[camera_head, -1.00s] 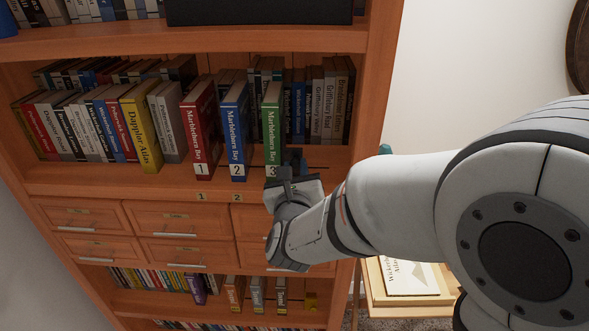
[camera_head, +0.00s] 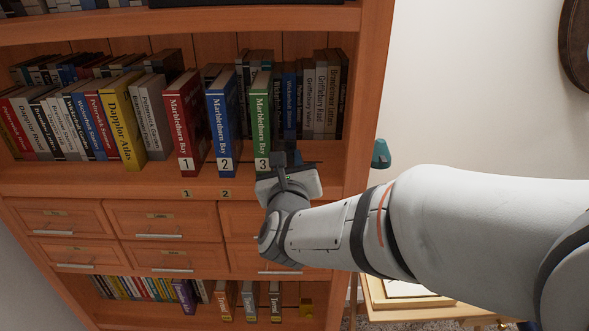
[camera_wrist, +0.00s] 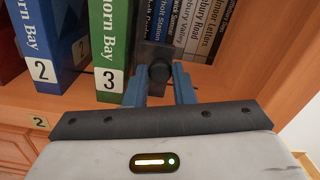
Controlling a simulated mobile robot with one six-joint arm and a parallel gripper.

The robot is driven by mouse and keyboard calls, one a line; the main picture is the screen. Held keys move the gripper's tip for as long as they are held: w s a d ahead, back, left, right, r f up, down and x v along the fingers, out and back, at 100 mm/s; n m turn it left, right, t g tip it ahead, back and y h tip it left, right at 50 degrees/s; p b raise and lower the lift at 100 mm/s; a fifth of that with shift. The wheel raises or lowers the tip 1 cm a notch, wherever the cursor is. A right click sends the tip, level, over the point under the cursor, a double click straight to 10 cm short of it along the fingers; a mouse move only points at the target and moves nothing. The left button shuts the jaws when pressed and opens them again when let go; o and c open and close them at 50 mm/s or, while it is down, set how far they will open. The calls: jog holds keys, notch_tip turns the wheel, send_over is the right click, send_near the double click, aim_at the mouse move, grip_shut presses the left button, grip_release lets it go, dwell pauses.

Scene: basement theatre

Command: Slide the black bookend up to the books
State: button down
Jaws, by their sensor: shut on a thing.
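Three thick Marbleburn Bay books stand upright on the shelf: red 1 (camera_head: 184,125), blue 2 (camera_head: 223,120) and green 3 (camera_head: 261,118). Gaps show between their spines. Blue 2 (camera_wrist: 45,45) and green 3 (camera_wrist: 112,45) also show in the wrist view. The black bookend (camera_wrist: 156,52) stands just right of green 3, with a round dark knob at its front. Whether it touches green 3 I cannot tell. My gripper (camera_head: 290,157) is at the shelf's front, its blue fingers (camera_wrist: 160,88) shut on the bookend's knob. In the head view the bookend is mostly hidden.
A yellow Dapplor Atlas (camera_head: 123,125) and several other books lean at the left. Grey and blue books (camera_head: 318,95) stand behind, at the right. Number labels (camera_head: 187,194) mark the shelf edge. The bookcase's side panel (camera_head: 366,110) bounds the right; a teal object (camera_head: 381,153) is beyond it.

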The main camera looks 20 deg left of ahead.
jog(key=c, duration=1.5)
grip_release()
jog(key=b+v, duration=0.1)
jog(key=v, duration=0.7)
jog(key=shift+w, duration=0.1)
